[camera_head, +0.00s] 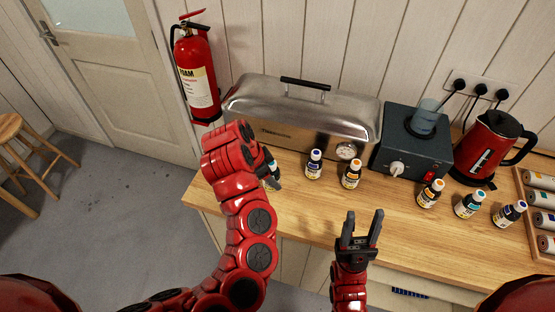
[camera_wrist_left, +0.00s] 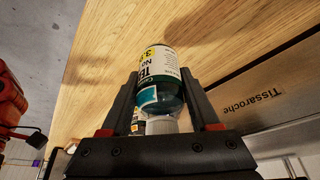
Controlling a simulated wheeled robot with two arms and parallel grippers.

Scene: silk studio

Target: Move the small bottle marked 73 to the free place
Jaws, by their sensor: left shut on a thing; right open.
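My left gripper (camera_head: 269,168) is at the left end of the counter, left of the row of bottles. It is mostly hidden behind my left arm in the head view. In the left wrist view its fingers (camera_wrist_left: 163,100) are shut on a small dark bottle (camera_wrist_left: 172,102) with a teal band and a white cap. Its label is partly readable, and I cannot confirm the number 73. The bottle shows only a little in the head view (camera_head: 273,183). My right gripper (camera_head: 361,228) is open and empty above the counter's front edge.
Small bottles with blue (camera_head: 313,166), orange (camera_head: 351,176), orange (camera_head: 430,195), teal (camera_head: 468,206) and blue (camera_head: 509,215) caps stand in a row. A wide gap parts the two orange ones. Behind are a steel box (camera_head: 300,110), grey device (camera_head: 412,150) and red kettle (camera_head: 487,145).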

